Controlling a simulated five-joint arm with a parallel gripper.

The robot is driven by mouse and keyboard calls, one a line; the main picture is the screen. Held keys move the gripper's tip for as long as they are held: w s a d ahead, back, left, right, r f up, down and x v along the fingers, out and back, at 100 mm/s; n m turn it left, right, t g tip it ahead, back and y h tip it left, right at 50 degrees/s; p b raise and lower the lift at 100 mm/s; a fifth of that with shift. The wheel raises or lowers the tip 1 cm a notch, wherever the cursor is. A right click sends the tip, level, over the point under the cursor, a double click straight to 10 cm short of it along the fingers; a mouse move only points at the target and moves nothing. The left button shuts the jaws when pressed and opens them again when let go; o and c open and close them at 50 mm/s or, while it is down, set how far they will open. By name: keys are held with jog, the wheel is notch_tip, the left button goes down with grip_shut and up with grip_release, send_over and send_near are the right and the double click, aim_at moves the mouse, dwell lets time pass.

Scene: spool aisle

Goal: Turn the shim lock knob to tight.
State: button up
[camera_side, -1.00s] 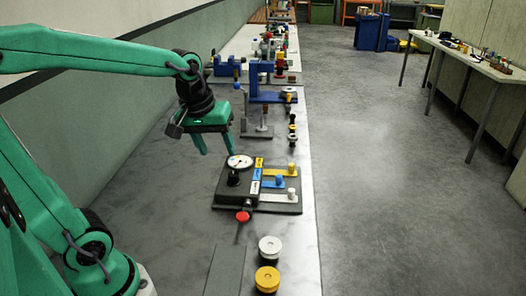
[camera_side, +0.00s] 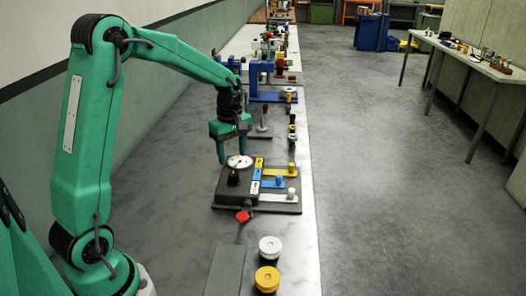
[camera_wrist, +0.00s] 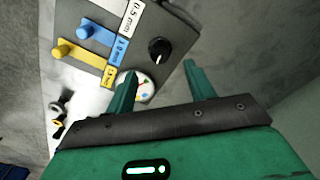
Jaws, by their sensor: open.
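A dark shim fixture (camera_side: 228,200) sits on the bench in the side view. Its black knob (camera_side: 233,179) stands at the left of its top; I take it as the shim lock knob. In the wrist view the knob (camera_wrist: 158,47) shows a white pointer mark. A round white dial (camera_side: 240,161) is beside it, also in the wrist view (camera_wrist: 140,88), partly behind a finger. Yellow (camera_side: 278,171), blue (camera_side: 268,183) and white (camera_side: 275,197) shim strips lie to the right. My gripper (camera_side: 234,157) is open and empty, above the dial's far side, apart from the knob.
A red knob (camera_side: 243,216) is at the fixture's front edge. White (camera_side: 270,247) and yellow (camera_side: 267,279) spools stand nearer on the bench. A blue stand (camera_side: 262,96) and grey post (camera_side: 261,132) are behind.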

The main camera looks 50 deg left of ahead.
aim_at(234, 174)
jog(key=shift+f, duration=0.15)
jog(key=shift+f, duration=3.8)
jog(key=shift+c, duration=0.2)
jog(key=c, duration=0.9)
